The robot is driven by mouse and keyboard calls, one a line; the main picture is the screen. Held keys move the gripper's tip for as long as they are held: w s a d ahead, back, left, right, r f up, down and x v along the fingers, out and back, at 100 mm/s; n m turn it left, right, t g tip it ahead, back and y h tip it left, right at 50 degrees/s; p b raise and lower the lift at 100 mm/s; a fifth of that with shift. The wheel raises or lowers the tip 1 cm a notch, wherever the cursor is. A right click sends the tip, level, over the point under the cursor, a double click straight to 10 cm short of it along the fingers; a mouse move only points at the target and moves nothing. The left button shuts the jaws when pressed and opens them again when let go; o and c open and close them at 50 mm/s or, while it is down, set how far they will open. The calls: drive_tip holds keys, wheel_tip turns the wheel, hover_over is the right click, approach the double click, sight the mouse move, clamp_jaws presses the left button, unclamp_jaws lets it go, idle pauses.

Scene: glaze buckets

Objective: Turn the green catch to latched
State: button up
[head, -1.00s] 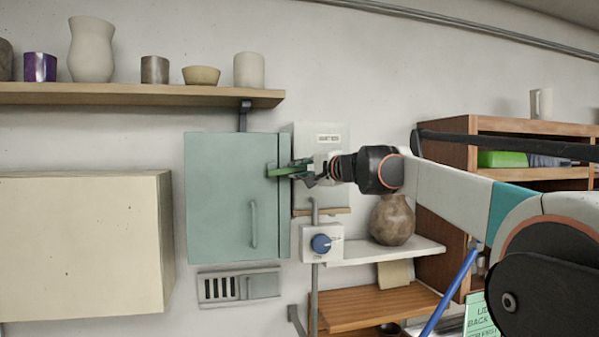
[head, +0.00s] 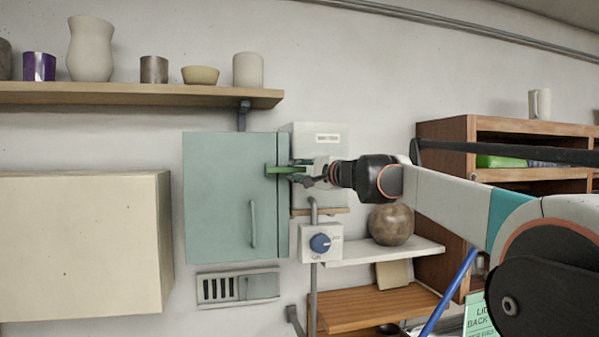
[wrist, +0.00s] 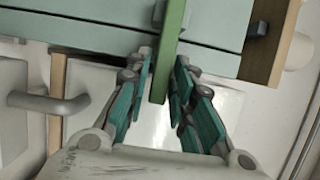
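The green catch (head: 285,170) is a bar at the right edge of the teal cabinet door (head: 228,190). It lies about level, pointing right from the door's edge. In the wrist view the green bar (wrist: 171,40) comes down from the top, its end between the two teal-padded fingers. My gripper (head: 309,179) is at the catch's right end, and it also shows in the wrist view (wrist: 164,68). Its fingers stand apart on either side of the bar, with narrow gaps visible. Whether either finger touches it is hard to tell.
A grey pipe and a box with a blue knob (head: 320,243) sit just below my gripper. A round brown pot (head: 391,225) stands on a white shelf to the right. The pot shelf (head: 130,94) is above the cabinet. A cream box (head: 80,245) is at left.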

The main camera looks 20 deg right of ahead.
drive_tip(key=v, duration=1.2)
